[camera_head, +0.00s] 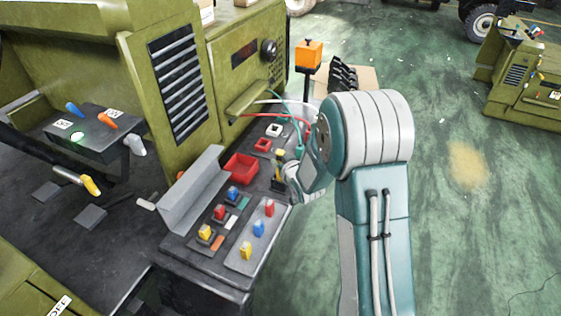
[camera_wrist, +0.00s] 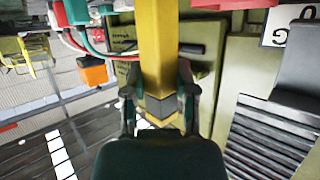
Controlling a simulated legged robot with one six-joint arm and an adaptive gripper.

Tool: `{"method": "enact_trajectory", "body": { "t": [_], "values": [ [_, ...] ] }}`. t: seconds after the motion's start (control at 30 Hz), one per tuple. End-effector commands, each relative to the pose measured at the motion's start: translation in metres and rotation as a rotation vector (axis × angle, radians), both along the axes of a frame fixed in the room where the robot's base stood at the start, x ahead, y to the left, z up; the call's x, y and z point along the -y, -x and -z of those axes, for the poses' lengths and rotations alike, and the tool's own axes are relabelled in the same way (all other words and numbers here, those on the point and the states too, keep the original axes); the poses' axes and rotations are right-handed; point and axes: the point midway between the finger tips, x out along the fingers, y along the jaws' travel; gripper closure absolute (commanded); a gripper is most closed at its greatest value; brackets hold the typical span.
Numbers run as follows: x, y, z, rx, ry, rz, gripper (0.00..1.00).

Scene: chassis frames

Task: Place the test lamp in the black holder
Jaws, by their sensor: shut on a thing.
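My gripper (camera_wrist: 158,98) is shut on a yellow bar-like piece with a dark end, which I take to be the test lamp (camera_wrist: 160,45). The piece runs between the two fingers to the top edge of the wrist view. In the head view, a small yellow part of the lamp (camera_head: 279,158) shows at the right edge of the workbench, beside the end of my arm. A dark part shows just below it. The fingers are too small to make out there. I cannot tell for sure which dark part is the black holder, or whether the lamp touches it.
The bench carries a red tray (camera_head: 240,168), a grey angled plate (camera_head: 190,190) and several coloured blocks and knobs. Red and teal wires hang near my wrist. An orange box (camera_head: 309,53) stands on a post behind. Green floor (camera_head: 480,230) is open at right.

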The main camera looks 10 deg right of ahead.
Motion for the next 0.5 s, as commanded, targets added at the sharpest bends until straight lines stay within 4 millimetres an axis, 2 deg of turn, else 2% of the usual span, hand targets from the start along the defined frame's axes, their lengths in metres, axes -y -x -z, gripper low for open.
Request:
{"method": "enact_trajectory", "body": {
  "t": [0.13, 0.17, 0.2, 0.23, 0.5],
  "values": [
    [0.0, 0.0, 0.0025, -0.001, -0.001, 0.0, 1.0],
    [0.0, 0.0001, 0.002, -0.001, 0.0, 0.0, 0.5],
    [0.0, 0.0, 0.0019, -0.001, 0.0, 0.0, 0.32],
    [0.0, 0.0001, 0.0019, -0.001, 0.0, 0.0, 0.29],
    [0.0, 0.0001, 0.0018, -0.001, 0.0, 0.0, 0.29]
  ]
}}
